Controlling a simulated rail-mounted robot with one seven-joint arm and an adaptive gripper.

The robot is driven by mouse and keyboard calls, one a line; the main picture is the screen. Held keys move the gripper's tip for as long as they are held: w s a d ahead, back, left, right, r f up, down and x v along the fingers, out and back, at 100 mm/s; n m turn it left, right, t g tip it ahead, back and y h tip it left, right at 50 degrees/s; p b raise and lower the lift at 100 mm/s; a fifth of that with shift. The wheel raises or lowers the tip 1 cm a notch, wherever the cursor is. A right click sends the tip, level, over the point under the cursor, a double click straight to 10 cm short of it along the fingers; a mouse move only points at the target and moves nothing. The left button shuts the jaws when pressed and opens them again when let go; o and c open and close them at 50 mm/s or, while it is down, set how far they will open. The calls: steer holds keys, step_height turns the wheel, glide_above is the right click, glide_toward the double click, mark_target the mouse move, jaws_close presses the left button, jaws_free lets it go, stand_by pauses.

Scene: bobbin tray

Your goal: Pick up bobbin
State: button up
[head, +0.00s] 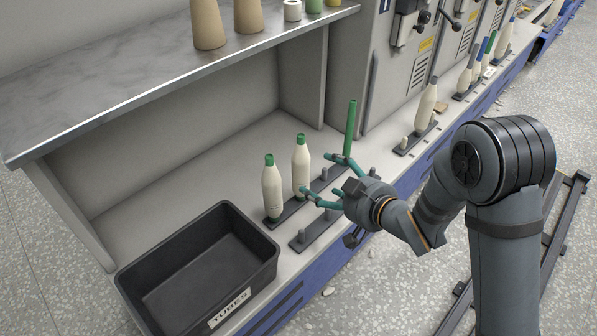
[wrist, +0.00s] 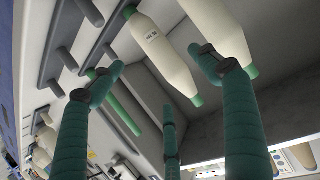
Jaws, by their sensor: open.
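Two cream bobbins with green tops stand upright on a dark peg rail (head: 290,209) in the head view: a left bobbin (head: 272,194) and a right bobbin (head: 300,172). They also show in the wrist view, tilted by the camera angle: a labelled bobbin (wrist: 163,52) and another bobbin (wrist: 228,35). My gripper (head: 316,175) has teal fingers, spread and empty, pointing at the right bobbin from its right side. In the wrist view, the labelled bobbin appears between the spread fingertips of my gripper (wrist: 158,62). I cannot tell whether any finger touches it.
A bare green tube (head: 350,128) stands behind my gripper, close to the upper finger. A black bin (head: 150,268) labelled TUBES sits at front left. A second peg rail (head: 316,231) lies below the fingers. A grey shelf (head: 130,70) overhangs the back. More bobbins (head: 426,107) stand farther right.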

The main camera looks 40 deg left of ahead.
mark_target(309, 170)
steer(key=x, duration=0.5)
steer(key=shift+a+r+b, duration=0.2)
steer(key=shift+r+b, duration=0.05)
steer(key=shift+b, duration=0.1)
steer(key=b+x, duration=0.1)
steer(key=x, duration=0.3)
steer(key=shift+w+f, duration=0.15)
steer(key=shift+w, duration=0.1)
steer(key=shift+w+a+f, duration=0.1)
steer(key=shift+w+a, duration=0.05)
steer(key=shift+a, duration=0.25)
steer(key=shift+c, duration=0.4)
steer(key=c, duration=1.3)
